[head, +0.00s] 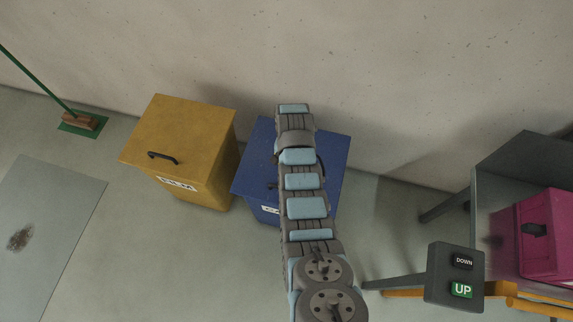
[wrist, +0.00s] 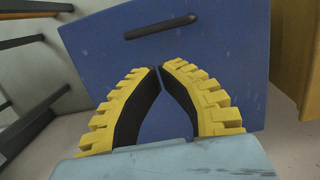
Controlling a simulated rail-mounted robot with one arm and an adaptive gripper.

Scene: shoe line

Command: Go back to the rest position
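My gripper (wrist: 159,68) shows in the wrist view as two yellow ribbed fingers with dark inner faces. The fingertips almost meet, and nothing is held between them. The blue lidded bin (head: 262,150) stands against the wall in the head view. Its blue lid (wrist: 90,50) with a dark handle (wrist: 160,27) lies behind the fingers in the wrist view. My arm stretches over this bin in the head view and covers its middle. My gripper cannot be made out in the head view.
A yellow lidded bin (head: 187,130) stands left of the blue one. A grey table (head: 515,160) with a magenta box (head: 548,235) is at the right, near a DOWN/UP button box (head: 455,277). A broom (head: 80,119) is far left, and a stained grey mat (head: 55,205) lies below it.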

